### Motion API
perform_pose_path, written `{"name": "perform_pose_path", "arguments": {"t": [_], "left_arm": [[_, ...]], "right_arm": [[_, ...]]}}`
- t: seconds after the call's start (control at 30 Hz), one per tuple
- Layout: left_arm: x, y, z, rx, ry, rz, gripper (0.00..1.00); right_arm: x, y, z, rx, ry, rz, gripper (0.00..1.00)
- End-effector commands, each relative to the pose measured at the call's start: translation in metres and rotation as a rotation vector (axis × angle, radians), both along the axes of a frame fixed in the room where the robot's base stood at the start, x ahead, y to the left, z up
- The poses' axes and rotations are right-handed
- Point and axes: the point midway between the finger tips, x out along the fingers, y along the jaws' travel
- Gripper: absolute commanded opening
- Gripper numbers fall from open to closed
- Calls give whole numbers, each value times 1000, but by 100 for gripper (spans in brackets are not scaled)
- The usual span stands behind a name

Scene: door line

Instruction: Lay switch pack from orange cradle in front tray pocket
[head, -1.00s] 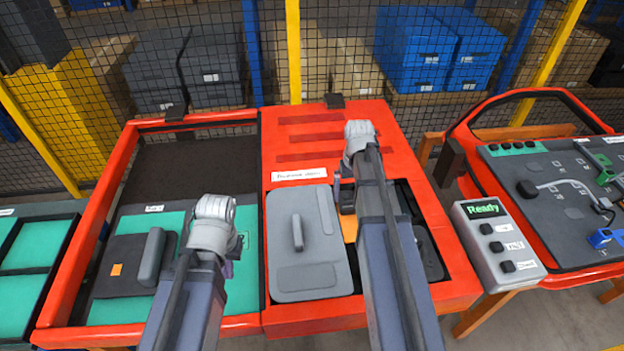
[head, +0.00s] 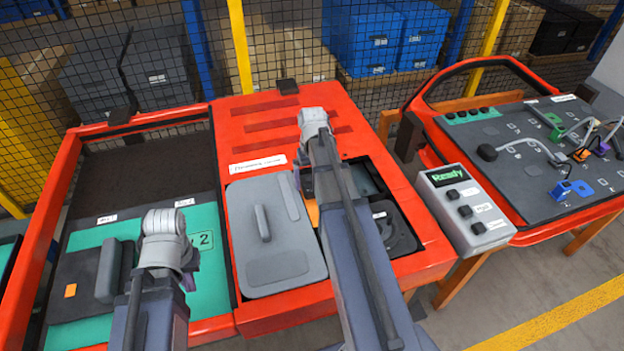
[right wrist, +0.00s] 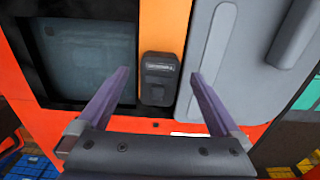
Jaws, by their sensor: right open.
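The orange cradle (head: 313,213) is a narrow strip right of the grey lid, largely hidden by my right arm in the head view. In the right wrist view, the small black switch pack (right wrist: 159,78) lies on the orange strip (right wrist: 164,25). My right gripper (right wrist: 160,82) is open, its two purple fingers on either side of the pack, with gaps to it. Right of the cradle are a back pocket (head: 364,178) and a front pocket (head: 397,232) holding a dark rounded shape.
The grey lid (head: 275,265) with a raised handle lies beside the cradle. A dark box (head: 85,285) with a handle sits on the teal panel at left. A control box (head: 465,210) reading "Ready" and a cable board (head: 530,180) stand at right. Mesh fencing runs behind.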

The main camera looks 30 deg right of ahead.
Motion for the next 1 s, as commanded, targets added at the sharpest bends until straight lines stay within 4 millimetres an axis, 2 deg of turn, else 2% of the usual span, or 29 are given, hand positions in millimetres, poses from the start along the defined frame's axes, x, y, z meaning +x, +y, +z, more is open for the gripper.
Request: {"name": "perform_pose_path", "arguments": {"t": [0.03, 0.2, 0.53, 1.0], "left_arm": [[0, 0, -14, 0, 0, 0, 0], [0, 0, -26, 0, 0, 0, 0], [0, 0, -26, 0, 0, 0, 0], [0, 0, -26, 0, 0, 0, 0]], "right_arm": [[0, 0, -14, 0, 0, 0, 100], [0, 0, -26, 0, 0, 0, 100], [0, 0, -26, 0, 0, 0, 100], [0, 0, -26, 0, 0, 0, 47]]}}
